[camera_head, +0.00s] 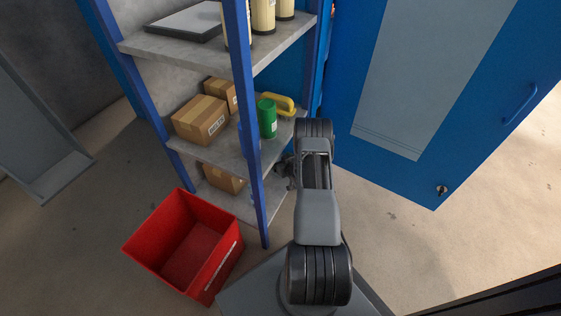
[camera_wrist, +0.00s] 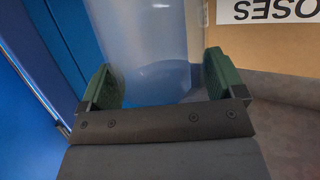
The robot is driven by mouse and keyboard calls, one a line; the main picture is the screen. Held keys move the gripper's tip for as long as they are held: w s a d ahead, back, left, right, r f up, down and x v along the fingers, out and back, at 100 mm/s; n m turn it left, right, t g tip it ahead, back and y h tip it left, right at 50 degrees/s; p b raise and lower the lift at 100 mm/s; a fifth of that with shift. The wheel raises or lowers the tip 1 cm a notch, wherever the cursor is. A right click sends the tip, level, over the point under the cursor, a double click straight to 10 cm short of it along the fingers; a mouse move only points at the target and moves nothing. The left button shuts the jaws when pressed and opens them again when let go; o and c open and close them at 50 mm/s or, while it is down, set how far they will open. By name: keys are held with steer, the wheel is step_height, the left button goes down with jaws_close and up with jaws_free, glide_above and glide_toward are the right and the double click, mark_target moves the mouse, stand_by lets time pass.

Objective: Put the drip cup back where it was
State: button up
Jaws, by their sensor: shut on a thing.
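The drip cup (camera_wrist: 150,35) is a clear, bluish translucent vessel in the wrist view. My gripper (camera_wrist: 160,82) is shut on it, with one green-padded finger on each side. In the head view my arm reaches toward the lower part of the blue-posted shelf unit, and the gripper end is mostly hidden behind my own arm. The cup cannot be made out there. Whether the cup touches a shelf surface cannot be told.
The middle shelf holds a box (camera_head: 200,120), a green canister (camera_head: 267,118) and a yellow item (camera_head: 280,103). A red crate (camera_head: 190,250) and blue cabinet (camera_head: 350,100) flank the arm.

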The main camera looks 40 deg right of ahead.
steer(key=shift+f, duration=0.2)
steer(key=o, duration=1.1)
steer(key=shift+r, duration=0.1)
steer(key=shift+r, duration=0.25)
steer(key=p+v, duration=0.4)
steer(key=v, duration=0.8)
steer(key=shift+f, duration=0.1)
